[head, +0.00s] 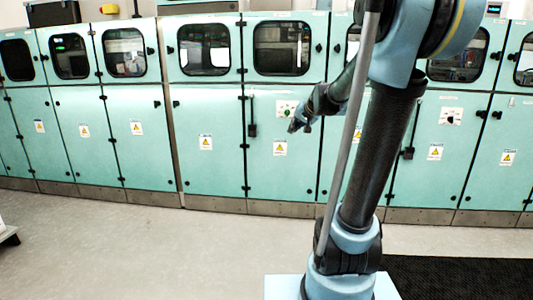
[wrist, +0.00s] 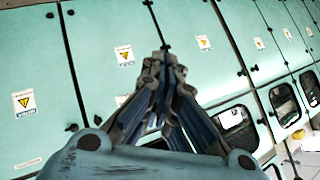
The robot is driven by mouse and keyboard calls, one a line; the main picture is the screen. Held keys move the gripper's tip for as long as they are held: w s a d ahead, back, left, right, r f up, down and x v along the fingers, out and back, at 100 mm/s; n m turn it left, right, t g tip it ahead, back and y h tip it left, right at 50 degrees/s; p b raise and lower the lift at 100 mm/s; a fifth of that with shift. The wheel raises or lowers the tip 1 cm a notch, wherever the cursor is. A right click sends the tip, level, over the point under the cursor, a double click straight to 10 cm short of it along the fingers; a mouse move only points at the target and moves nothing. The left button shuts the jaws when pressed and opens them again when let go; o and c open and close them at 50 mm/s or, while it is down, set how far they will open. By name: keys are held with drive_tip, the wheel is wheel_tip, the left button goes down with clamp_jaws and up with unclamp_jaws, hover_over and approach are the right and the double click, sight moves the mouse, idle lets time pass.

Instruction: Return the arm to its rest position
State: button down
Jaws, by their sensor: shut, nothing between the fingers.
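My gripper (head: 295,125) shows in the head view in front of the green cabinets, at the far end of my arm, left of the big upright arm links. In the wrist view my gripper (wrist: 162,62) has its fingertips together and nothing between them. It points toward the cabinet doors, and I cannot tell the exact gap to them. My arm rises from its base at the lower right of the head view and bends over at the top.
A row of green cabinets (head: 205,120) with windows, black latches and warning labels spans the back. A control panel with a green button (head: 286,110) sits behind my gripper. Grey floor (head: 130,245) lies clear at left; a dark mat (head: 460,278) lies at right.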

drive_tip(key=s+d+f+n+g+h, duration=0.1)
drive_tip(key=s+f, duration=0.5)
drive_tip(key=s, duration=0.6)
drive_tip(key=s+d+f+n+g+h, duration=0.1)
drive_tip(key=s+d+f+g+h, duration=0.1)
drive_tip(key=s+f, duration=0.5)
drive_tip(key=s+d+f+g+h, duration=0.1)
drive_tip(key=s+d+f+g, duration=0.3)
drive_tip(key=s, duration=1.3)
wheel_tip(320, 180, down, 3)
drive_tip(key=shift+s+d+f+n, duration=0.1)
drive_tip(key=shift+s+d+n, duration=0.2)
drive_tip(key=shift+n, duration=0.1)
drive_tip(key=shift+w+f, duration=0.15)
drive_tip(key=shift+w, duration=0.35)
drive_tip(key=c, duration=2.4)
unclamp_jaws()
